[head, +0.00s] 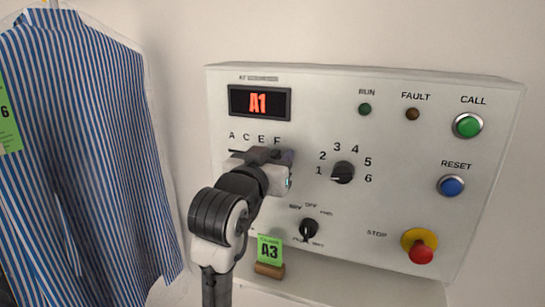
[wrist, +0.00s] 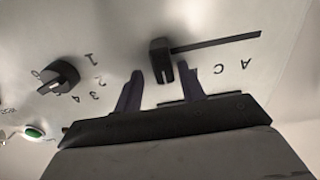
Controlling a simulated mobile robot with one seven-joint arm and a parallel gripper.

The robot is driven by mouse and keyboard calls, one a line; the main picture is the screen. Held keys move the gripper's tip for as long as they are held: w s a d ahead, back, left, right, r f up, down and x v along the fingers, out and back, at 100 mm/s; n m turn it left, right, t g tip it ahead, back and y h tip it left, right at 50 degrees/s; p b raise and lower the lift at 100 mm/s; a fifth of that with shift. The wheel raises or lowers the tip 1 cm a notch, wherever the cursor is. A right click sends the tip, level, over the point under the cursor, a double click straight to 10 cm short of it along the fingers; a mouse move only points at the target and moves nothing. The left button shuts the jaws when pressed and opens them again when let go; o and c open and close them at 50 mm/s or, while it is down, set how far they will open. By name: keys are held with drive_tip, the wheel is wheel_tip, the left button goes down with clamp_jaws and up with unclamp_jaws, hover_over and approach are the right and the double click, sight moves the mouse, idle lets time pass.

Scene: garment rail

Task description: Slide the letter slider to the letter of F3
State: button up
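The slider knob (wrist: 161,58) is a black upright block with a light line. In the wrist view it stands at the left end of the visible slot (wrist: 218,42), well away from the A end. My gripper (wrist: 160,74) is open, with one finger on each side of the knob and a gap to both. In the head view my gripper (head: 268,157) covers the slider just below the letter row A, C, E, F (head: 254,138). The letters nearest the knob are hidden in the wrist view.
The number dial (head: 343,172) is right of my gripper, pointing near 1. A mode dial (head: 309,229) and green A3 tag (head: 269,251) are below. Green, blue and red buttons line the panel's right side. A striped shirt (head: 80,150) hangs at left.

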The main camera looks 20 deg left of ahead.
drive_tip(key=shift+a, duration=0.1)
drive_tip(key=s+b, duration=0.3)
drive_tip(key=s, duration=1.1)
drive_tip(key=shift+a, duration=0.2)
drive_tip(key=shift+w+r, duration=0.1)
